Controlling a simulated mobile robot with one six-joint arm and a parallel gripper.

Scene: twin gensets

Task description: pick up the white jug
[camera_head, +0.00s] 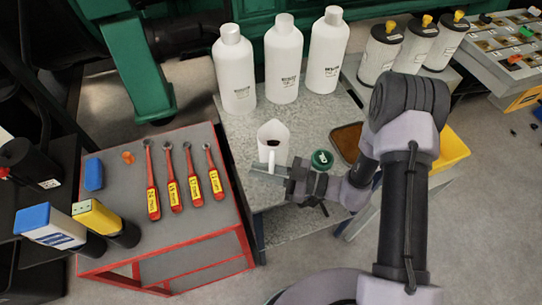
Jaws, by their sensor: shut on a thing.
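The fingers cover the lower handle. I cannot tell whether the jug's base touches the table.
Three white bottles (283,65) stand behind the jug. A green-lidded item (322,159) and a brown tray (347,142) are to its right. A red-edged cart (176,238) with several red-handled tools (172,189) is at left. A yellow bin (452,150) is at right.

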